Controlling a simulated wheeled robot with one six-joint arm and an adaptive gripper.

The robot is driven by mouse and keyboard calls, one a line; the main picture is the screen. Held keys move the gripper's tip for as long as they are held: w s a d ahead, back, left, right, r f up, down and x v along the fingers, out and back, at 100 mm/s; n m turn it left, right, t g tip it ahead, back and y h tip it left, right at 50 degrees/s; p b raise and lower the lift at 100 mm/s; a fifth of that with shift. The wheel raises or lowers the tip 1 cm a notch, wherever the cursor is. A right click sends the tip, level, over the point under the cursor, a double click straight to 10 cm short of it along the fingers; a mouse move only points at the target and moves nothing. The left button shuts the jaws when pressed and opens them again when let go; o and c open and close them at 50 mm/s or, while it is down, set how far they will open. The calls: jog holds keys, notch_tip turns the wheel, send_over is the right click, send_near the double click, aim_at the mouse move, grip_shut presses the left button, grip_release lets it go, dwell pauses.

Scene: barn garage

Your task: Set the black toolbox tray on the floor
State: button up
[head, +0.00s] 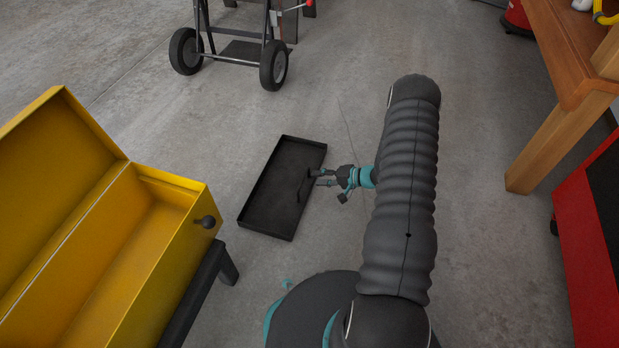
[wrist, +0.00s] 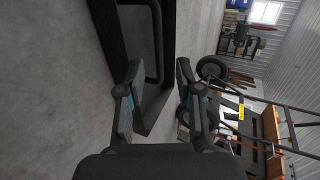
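The black toolbox tray (head: 262,205) is a shallow rectangle with a raised handle. In the head view it appears to lie flat on the concrete floor, right of the yellow toolbox (head: 165,262). My gripper (head: 313,178) is at the tray's right side, close to the handle (head: 302,186). In the wrist view the tray (wrist: 168,45) and its handle (wrist: 157,38) are just ahead of my gripper (wrist: 158,70). The fingers are spread apart with a gap between them. I cannot tell whether they touch the handle.
The yellow toolbox stands open and empty-looking on a dark support (head: 200,290) at the left. A hand truck (head: 235,45) stands at the back. A wooden bench (head: 570,100) and a red cabinet (head: 585,250) are at the right. Floor around the tray is clear.

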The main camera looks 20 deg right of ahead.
jog(key=v, duration=0.5)
jog(key=s+a+r+n+g+h, duration=0.15)
jog(key=a+r, duration=0.25)
jog(key=r, duration=0.6)
jog(key=s+a+r+n+g, duration=0.2)
jog(key=s+a+r+g, duration=0.15)
jog(key=r, duration=0.65)
jog(key=s+a+r+n+g+h, duration=0.15)
jog(key=a+r, duration=0.25)
jog(key=r, duration=0.5)
jog(key=s+a+r+n+t+h, duration=0.1)
jog(key=s+r+t+h, duration=0.1)
jog(key=s+r, duration=0.6)
jog(key=s+a+r+n+t+h, duration=0.1)
jog(key=s+r+h, duration=0.4)
jog(key=s, duration=0.9)
notch_tip(320, 180, up, 4)
jog(key=shift+f+t+h, duration=0.1)
jog(key=shift+t+h, duration=0.2)
jog(key=shift+t, duration=0.35)
